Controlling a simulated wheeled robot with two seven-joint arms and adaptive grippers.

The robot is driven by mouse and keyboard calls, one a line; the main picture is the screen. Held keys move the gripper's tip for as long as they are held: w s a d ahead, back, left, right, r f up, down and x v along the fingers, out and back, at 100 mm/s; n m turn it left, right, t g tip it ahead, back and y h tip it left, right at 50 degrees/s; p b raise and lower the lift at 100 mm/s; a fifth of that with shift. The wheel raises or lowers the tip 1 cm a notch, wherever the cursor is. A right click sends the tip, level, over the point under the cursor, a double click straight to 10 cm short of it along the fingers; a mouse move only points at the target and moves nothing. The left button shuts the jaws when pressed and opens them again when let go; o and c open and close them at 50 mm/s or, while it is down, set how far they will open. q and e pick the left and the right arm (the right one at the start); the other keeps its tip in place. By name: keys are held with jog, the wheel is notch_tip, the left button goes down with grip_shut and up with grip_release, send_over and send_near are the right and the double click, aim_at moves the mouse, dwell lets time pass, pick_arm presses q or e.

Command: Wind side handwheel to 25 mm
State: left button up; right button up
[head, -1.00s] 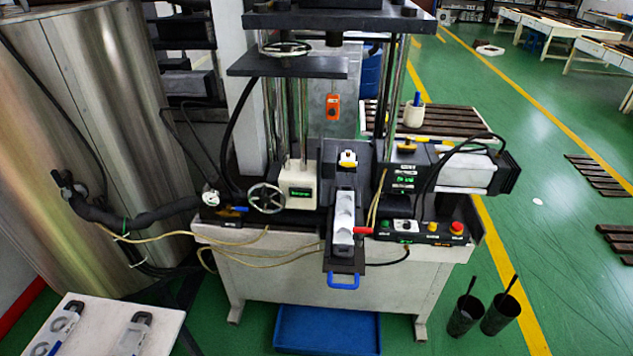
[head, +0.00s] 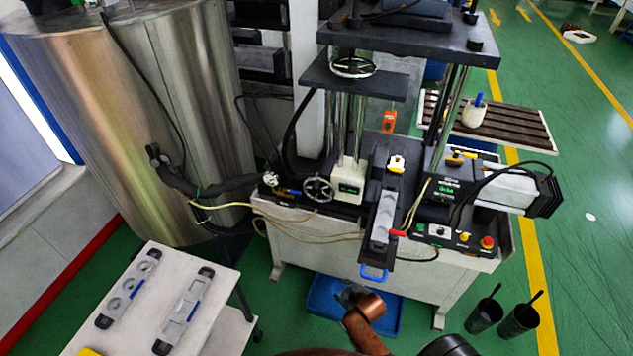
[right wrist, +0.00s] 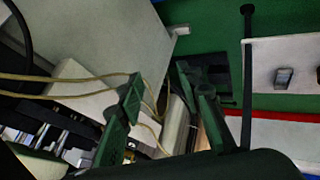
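The side handwheel (head: 317,188), a spoked metal wheel, stands upright on the left front of the machine. It is left of a white box with a green display (head: 348,189), whose digits are too small to read. A second handwheel (head: 352,67) lies flat on the upper plate. In the head view my right gripper (head: 347,294) is low in front of the machine, below and apart from the side handwheel. The right wrist view shows its two fingers (right wrist: 158,80) spread with nothing held between them. My left gripper does not show.
A blue-handled mould slide (head: 373,273) juts from the machine's front. A blue tray (head: 325,296) lies on the floor. Hoses (head: 225,186) run left of the wheel. A white table (head: 136,335) with mould parts stands lower left. A control panel (head: 462,239) is at right.

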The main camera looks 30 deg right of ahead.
jog(key=w+r+n+t+p, duration=0.2)
jog(key=w+r+p, duration=0.15)
jog(key=r, duration=0.95)
jog(key=n+t+p, duration=0.1)
jog(key=n+t, duration=0.6)
jog(key=n, duration=0.3)
send_near(317, 188)
jog(key=w, duration=0.6)
jog(key=w+f, duration=0.1)
jog(key=w, duration=0.1)
jog(key=w+p, duration=0.1)
jog(key=w, duration=0.1)
jog(key=shift+w+d+f, duration=0.2)
jog(key=shift+w+d, duration=0.1)
jog(key=shift+d, duration=0.1)
jog(key=shift+w+f, duration=0.1)
jog(key=shift+w, duration=0.25)
jog(key=shift+c, duration=0.2)
grip_shut()
